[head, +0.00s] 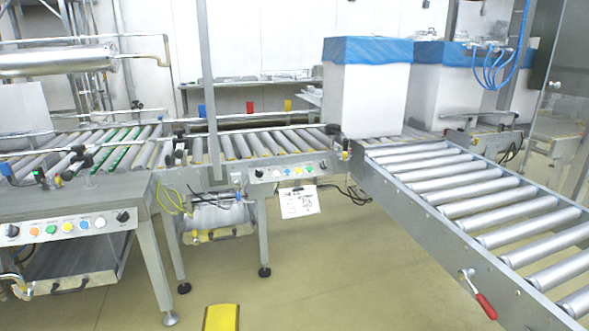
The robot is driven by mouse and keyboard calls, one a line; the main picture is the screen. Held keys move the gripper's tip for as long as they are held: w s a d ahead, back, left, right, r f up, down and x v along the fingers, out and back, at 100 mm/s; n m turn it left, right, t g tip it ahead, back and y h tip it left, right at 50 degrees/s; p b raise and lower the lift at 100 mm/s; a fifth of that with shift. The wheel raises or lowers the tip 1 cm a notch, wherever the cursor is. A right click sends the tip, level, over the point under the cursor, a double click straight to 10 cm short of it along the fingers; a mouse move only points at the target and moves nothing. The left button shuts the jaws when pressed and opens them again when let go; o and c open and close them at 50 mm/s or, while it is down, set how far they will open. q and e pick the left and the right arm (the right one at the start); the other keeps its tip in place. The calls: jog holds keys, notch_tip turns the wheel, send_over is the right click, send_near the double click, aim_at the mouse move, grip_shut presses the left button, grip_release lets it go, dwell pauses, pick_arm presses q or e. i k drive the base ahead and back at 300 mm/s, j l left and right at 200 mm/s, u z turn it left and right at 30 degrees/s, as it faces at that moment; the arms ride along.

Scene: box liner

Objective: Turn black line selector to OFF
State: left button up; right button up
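Several black selector knobs show, and I cannot tell which one is the line selector. On the left conveyor's control panel (62,228), one black knob (12,231) sits at the left end and another black knob (122,216) at the right end. Coloured push buttons (68,226) lie between them. The middle conveyor's panel (291,170) also has a black knob (259,173) at its left end and a dark knob at its right end. The knob positions and any OFF marking are too small to read. Neither of my grippers is in view.
A roller conveyor (480,200) with a red-handled lever (480,300) runs along the right. A white box with a blue liner (366,90) stands at the back. A paper sheet (298,202) hangs below the middle panel. The floor (330,270) in front is mostly open.

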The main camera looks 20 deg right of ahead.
aim_at(259, 173)
jog(key=i+l+u, duration=0.65)
jog(key=i+l, duration=0.2)
jog(key=l, duration=0.1)
